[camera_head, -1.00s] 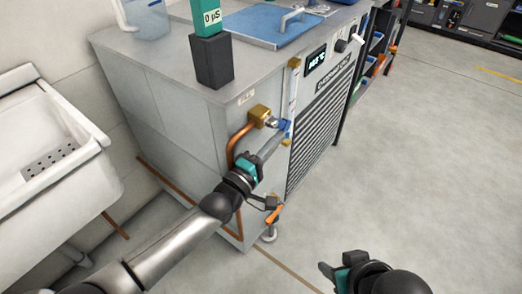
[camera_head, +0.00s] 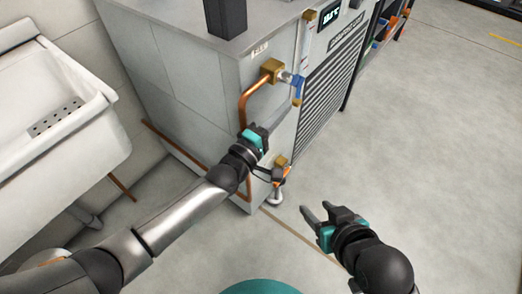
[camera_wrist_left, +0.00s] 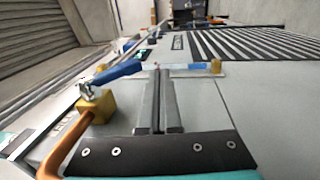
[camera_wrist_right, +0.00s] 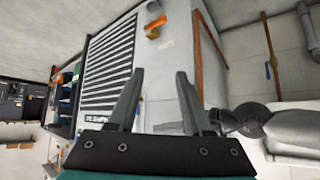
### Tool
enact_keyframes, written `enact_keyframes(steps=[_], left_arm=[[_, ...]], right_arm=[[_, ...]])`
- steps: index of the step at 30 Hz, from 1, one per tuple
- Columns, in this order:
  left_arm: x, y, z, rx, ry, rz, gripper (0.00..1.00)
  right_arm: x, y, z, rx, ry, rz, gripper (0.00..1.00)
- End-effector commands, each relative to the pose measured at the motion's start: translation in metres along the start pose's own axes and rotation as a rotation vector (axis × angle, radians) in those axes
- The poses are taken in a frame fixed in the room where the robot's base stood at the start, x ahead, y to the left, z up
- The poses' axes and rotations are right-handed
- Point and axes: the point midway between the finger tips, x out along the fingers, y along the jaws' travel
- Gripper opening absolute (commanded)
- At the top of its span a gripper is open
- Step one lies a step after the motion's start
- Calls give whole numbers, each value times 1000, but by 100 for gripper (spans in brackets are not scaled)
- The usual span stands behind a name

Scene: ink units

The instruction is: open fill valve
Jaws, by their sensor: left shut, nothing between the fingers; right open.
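The fill valve is a brass body (camera_head: 271,70) with a blue lever (camera_head: 298,86), on the front corner of the grey machine, fed by a copper pipe (camera_head: 243,105). The left wrist view shows the brass body (camera_wrist_left: 95,105) and the blue lever (camera_wrist_left: 118,72) just left of the fingers. My left gripper (camera_head: 287,110) is shut and empty, its fingertips close by the lever; I cannot tell whether they touch it. My right gripper (camera_head: 318,212) is open and empty above the floor, away from the machine.
A second brass valve (camera_head: 282,161) with an orange handle sits low on the machine, near my left wrist. A clear level tube (camera_head: 303,48) runs up the front beside the vent grille (camera_head: 325,85). A white sink (camera_head: 50,110) stands at left. The floor at right is clear.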

Motion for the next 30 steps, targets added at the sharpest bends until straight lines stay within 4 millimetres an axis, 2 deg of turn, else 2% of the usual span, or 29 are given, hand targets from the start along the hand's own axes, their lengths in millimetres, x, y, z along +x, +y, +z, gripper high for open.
enact_keyframes(steps=[2, 9, 15, 26, 30], left_arm=[[-4, -8, 2, -1, 1, -3, 0], [-47, -49, 1, 2, 1, -6, 0], [-67, -68, 2, 1, 1, -3, 0], [-74, -73, 2, 0, 0, -1, 0], [-74, -74, 13, 34, -6, -23, 0]], right_arm=[[4, -5, -1, 1, 40, -14, 50], [3, -5, -4, 1, 45, -13, 50], [6, -8, -6, 3, 74, -22, 50], [6, -10, -7, 4, 89, -26, 50], [6, -9, -7, 2, 87, -26, 50]])
